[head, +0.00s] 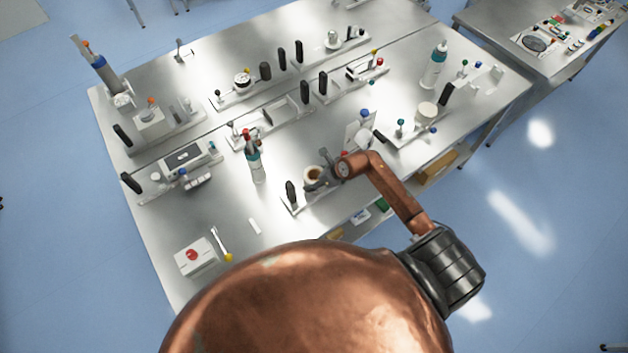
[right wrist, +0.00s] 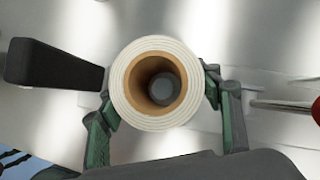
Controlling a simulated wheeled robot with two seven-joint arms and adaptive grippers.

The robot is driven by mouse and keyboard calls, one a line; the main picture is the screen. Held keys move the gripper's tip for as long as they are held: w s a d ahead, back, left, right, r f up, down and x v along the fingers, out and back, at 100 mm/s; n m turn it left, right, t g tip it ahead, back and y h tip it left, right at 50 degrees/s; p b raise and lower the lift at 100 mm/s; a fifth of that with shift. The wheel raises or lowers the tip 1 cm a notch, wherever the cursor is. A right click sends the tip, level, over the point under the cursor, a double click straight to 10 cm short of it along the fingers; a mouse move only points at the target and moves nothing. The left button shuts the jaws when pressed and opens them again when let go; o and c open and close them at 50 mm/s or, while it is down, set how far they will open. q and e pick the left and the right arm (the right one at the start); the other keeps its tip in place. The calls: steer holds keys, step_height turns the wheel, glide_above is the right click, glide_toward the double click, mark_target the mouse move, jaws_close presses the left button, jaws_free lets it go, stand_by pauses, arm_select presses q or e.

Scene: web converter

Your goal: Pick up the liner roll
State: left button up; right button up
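The liner roll (right wrist: 128,108) is a white wound roll with a brown cardboard core, seen end-on in the right wrist view. In the head view it (head: 313,173) stands near the front edge of the table. My right gripper (right wrist: 160,100) has its green-padded fingers on either side of the roll, very close to its rim. Whether both pads press on it cannot be told, because the roll hides part of the fingertips. In the head view my right gripper (head: 322,176) is right at the roll. My left gripper does not show.
A black upright handle (right wrist: 50,68) is just left of the roll. A red-ended rod (right wrist: 285,105) lies to its right. A bottle (head: 255,163) stands behind on the steel table (head: 285,230). A white box (head: 195,258) is at front left.

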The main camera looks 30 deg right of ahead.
steer(key=c, duration=0.9)
